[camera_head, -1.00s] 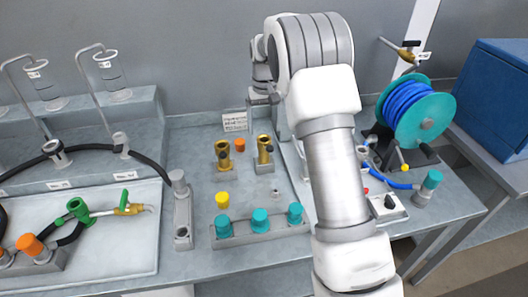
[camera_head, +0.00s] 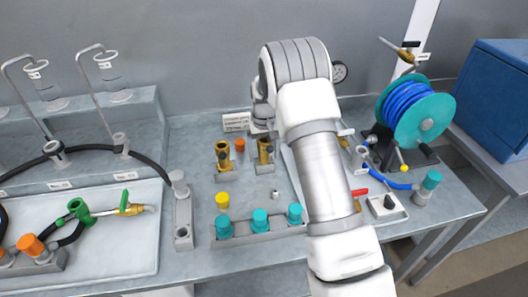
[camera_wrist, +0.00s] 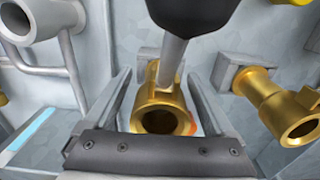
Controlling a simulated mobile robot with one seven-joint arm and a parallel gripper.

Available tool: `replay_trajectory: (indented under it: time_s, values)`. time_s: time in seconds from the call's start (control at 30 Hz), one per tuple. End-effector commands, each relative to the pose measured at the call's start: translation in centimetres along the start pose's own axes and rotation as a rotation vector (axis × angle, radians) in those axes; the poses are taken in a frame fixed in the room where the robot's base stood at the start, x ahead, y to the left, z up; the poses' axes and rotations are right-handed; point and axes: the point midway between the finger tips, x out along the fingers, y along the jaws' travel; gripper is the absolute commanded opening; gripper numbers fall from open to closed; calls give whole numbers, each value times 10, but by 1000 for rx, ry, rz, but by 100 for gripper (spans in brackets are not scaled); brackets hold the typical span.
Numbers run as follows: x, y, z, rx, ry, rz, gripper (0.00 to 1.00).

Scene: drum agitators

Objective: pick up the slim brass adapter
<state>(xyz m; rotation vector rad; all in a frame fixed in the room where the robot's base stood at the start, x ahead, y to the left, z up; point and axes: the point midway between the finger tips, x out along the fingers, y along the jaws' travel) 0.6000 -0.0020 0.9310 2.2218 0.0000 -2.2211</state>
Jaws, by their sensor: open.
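Two brass adapters stand in grey holders on the bench in the head view, one on the left (camera_head: 222,156) and one on the right (camera_head: 265,152). I cannot tell surely which is the slim one. In the wrist view, one brass adapter (camera_wrist: 160,108) lies between the open fingers of my gripper (camera_wrist: 160,84), with a gap showing on each side. The other brass adapter (camera_wrist: 282,104) is to the right, outside the fingers. A dark-topped grey stem (camera_wrist: 172,60) partly covers the middle adapter. In the head view, my fingers are largely hidden near the right adapter.
An orange cap (camera_head: 240,145) is close between the adapters. A yellow cap (camera_head: 222,199) and a rack of teal caps (camera_head: 260,217) stand in front. A blue hose reel (camera_head: 415,112) is to the right, a tray (camera_head: 110,252) to the left. A grey ring-topped fixture (camera_wrist: 30,20) stands beside my gripper.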

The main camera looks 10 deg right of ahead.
Motion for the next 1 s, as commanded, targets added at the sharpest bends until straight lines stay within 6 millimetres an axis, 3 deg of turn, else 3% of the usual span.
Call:
replay_trajectory:
  time_s: [0.1, 0.57, 1.0]
  values:
    - [0, 0, 0, 0, 0, 0, 85]
    - [-1, 0, 0, 0, 0, 0, 2]
    - [-5, 0, -1, 0, 2, 0, 0]
